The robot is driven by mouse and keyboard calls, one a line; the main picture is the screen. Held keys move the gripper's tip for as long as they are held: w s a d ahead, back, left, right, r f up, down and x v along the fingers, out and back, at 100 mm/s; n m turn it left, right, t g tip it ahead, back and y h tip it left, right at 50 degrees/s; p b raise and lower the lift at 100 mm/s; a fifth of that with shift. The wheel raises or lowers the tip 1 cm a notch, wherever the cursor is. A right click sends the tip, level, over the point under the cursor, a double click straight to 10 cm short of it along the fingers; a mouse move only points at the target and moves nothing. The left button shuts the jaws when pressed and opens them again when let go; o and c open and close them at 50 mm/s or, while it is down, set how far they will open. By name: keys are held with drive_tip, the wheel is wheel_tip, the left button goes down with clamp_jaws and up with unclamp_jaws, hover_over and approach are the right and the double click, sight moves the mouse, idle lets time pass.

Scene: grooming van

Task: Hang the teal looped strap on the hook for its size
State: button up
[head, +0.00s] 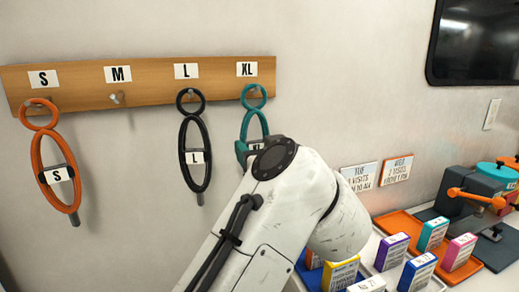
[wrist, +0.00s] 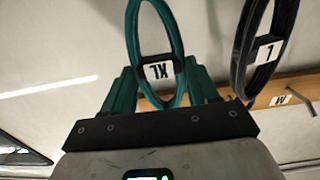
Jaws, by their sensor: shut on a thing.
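The teal looped strap (head: 254,122) is at the XL end of the wooden board (head: 150,80), its small top ring in front of the XL hook's place. I cannot tell whether the ring is around the hook. In the wrist view the teal strap (wrist: 133,35) shows its XL tag upside down. My gripper (wrist: 160,82) has teal fingers, one on each side of the strap near its tag, and is shut on it. In the head view my arm hides the strap's lower part and most of the gripper. The M hook (head: 117,98) is bare.
An orange S strap (head: 36,155) hangs under S and a black L strap (head: 183,135) under L, close left of the teal one. Several coloured boxes (head: 392,250), orange trays and a grey device stand on the counter at the lower right. A dark screen is at the upper right.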

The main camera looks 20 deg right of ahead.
drive_tip(key=o, duration=1.2)
drive_tip(key=shift+s, duration=0.1)
